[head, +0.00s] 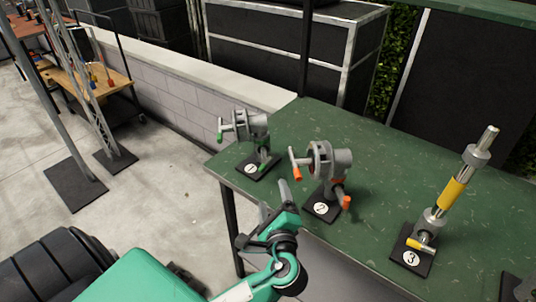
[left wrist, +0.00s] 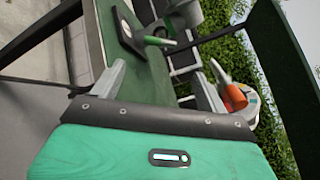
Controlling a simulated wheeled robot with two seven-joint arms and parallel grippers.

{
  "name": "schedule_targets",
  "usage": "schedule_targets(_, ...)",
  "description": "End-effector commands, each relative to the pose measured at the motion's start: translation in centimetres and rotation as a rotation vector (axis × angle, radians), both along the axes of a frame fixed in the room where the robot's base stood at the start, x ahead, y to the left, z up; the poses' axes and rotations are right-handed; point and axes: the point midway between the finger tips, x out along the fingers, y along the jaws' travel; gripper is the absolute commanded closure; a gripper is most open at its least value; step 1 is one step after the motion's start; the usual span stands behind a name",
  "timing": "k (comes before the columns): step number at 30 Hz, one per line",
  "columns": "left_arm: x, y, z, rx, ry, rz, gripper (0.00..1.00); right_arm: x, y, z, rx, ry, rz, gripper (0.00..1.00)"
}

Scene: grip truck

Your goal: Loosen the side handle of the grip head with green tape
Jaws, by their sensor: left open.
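The grip head with green tape (head: 252,124) stands on the black base marked 1 near the table's left end. One green-tipped handle (head: 220,130) sticks out at its left, and another (head: 264,164) sits low near the base. In the left wrist view a green-tipped handle (left wrist: 158,41) shows beyond the fingers, beside its black base. My left gripper (head: 285,192) is open and empty, in front of and below the grip head at the table's front edge, apart from it. My right gripper is not in view.
The orange-taped grip head (head: 322,160) on base 2 stands close to the right of my left gripper. Its orange handle also shows in the left wrist view (left wrist: 235,97). A yellow-taped one (head: 452,195) stands on base 3. The green table (head: 385,150) is clear between bases 2 and 3.

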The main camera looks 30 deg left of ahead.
Motion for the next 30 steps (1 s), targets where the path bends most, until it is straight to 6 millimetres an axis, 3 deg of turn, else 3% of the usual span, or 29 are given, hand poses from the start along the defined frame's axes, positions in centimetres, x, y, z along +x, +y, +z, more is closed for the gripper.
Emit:
schedule_targets(3, 0.8, 0.7, 0.1, 0.010, 0.002, 0.000, 0.24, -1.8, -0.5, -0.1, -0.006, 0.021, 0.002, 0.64)
schedule_targets(12, 5.5, 4.7, 0.3, 0.008, 0.000, 0.001, 0.24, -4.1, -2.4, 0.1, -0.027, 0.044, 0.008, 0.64)
schedule_targets(21, 9.3, 8.1, 0.1, 0.003, 0.001, 0.000, 0.24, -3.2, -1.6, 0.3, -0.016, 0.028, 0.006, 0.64)
schedule_targets(30, 10.3, 9.0, -0.1, 0.001, 0.001, 0.000, 0.24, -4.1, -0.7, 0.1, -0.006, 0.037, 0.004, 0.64)
